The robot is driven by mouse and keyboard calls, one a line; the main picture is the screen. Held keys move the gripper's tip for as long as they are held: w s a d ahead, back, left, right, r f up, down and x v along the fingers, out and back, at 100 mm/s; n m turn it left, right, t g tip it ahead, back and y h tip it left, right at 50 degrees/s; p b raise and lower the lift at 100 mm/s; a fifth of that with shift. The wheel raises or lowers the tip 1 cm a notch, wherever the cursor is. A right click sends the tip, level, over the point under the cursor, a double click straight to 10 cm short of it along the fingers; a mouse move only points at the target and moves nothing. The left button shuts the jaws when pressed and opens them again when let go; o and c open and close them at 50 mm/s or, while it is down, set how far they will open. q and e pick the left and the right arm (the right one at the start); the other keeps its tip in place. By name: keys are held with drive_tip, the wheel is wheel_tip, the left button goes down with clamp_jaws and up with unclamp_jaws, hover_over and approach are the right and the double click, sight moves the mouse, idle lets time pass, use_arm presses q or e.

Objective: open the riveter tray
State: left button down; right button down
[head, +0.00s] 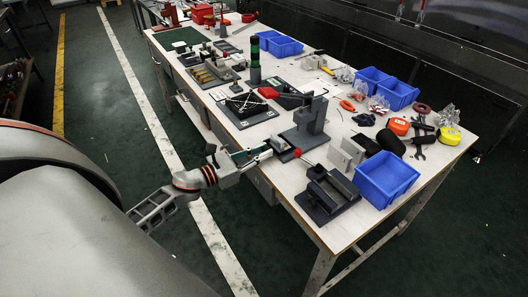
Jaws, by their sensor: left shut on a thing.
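The riveter, a dark grey upright press (311,118), stands near the front edge of the white workbench, with a red ball knob (297,153) low at its front. My left gripper (272,149) reaches in from the left over the bench's front edge, at the riveter's base. It is shut on a small part there, which looks like the riveter tray. The gripper hides most of this part, so how far the tray is open cannot be told. My right gripper is not in view.
Right of the riveter are light grey blocks (346,153) and a dark vise-like fixture (328,194). A blue bin (387,180) stands at the right end. The floor in front is clear.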

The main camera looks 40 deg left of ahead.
use_arm(q)
drive_tip(key=shift+s+a+f, duration=0.1)
drive_tip(key=shift+s+f, duration=0.05)
drive_tip(key=shift+s, duration=0.15)
drive_tip(key=shift+r, duration=0.2)
drive_tip(key=c, duration=2)
unclamp_jaws()
drive_tip(key=shift+o, duration=0.2)
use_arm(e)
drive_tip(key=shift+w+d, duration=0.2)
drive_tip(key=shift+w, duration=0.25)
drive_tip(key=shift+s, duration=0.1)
use_arm(q)
drive_tip(key=v, duration=1.2)
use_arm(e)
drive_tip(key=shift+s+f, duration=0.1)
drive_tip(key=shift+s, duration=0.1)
use_arm(q)
drive_tip(key=shift+f, duration=0.15)
